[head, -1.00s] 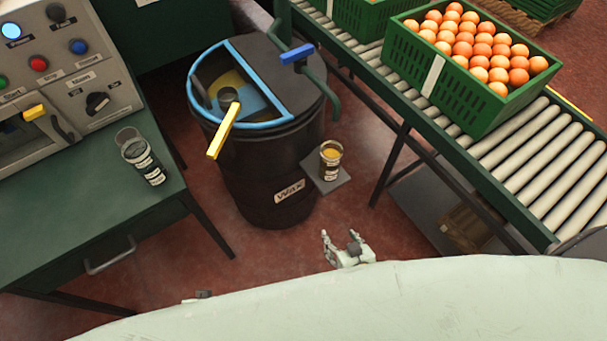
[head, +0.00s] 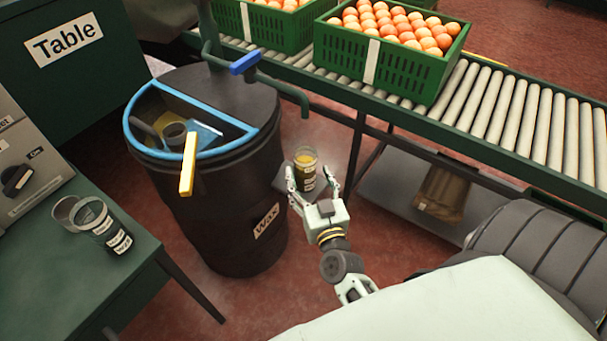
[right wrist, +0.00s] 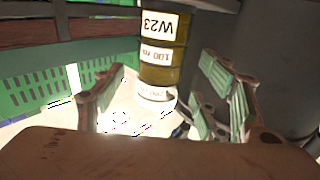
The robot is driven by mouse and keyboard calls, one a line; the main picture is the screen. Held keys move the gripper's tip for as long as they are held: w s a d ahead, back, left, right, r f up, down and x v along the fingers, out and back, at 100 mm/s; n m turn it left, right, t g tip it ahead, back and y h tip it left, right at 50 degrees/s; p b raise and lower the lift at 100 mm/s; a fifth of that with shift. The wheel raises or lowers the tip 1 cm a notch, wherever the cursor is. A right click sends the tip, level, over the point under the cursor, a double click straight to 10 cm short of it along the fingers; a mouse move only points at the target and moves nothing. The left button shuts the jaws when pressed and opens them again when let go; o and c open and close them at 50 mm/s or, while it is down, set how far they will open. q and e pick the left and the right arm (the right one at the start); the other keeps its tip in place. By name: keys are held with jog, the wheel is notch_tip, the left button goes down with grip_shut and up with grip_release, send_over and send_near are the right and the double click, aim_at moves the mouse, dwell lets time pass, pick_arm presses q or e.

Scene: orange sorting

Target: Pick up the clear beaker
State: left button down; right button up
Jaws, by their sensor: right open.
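A clear beaker (head: 306,163) with amber content and labels stands upright on a small grey ledge (head: 284,183) at the wax barrel's side. In the right wrist view the beaker (right wrist: 162,50) is upper middle, its labels upside down. My right gripper (head: 312,176) is open, with one finger on each side of the beaker in the picture. I cannot tell whether they touch it. My left gripper is not in view.
The black wax barrel (head: 225,225) with a blue rim stands left of my gripper; a yellow-handled ladle (head: 188,170) rests in it. Behind are the roller conveyor (head: 500,115) and a green crate (head: 385,70) of oranges. A bent pipe (head: 290,92) overhangs near the ledge.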

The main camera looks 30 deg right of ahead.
aim_at(308, 175)
jog(key=x, duration=0.4)
jog(key=shift+w+d+b, duration=0.15)
jog(key=shift+b, duration=0.15)
jog(key=shift+c, duration=0.3)
jog(key=c, duration=1.3)
jog(key=shift+c, duration=0.6)
jog(key=shift+r, duration=0.2)
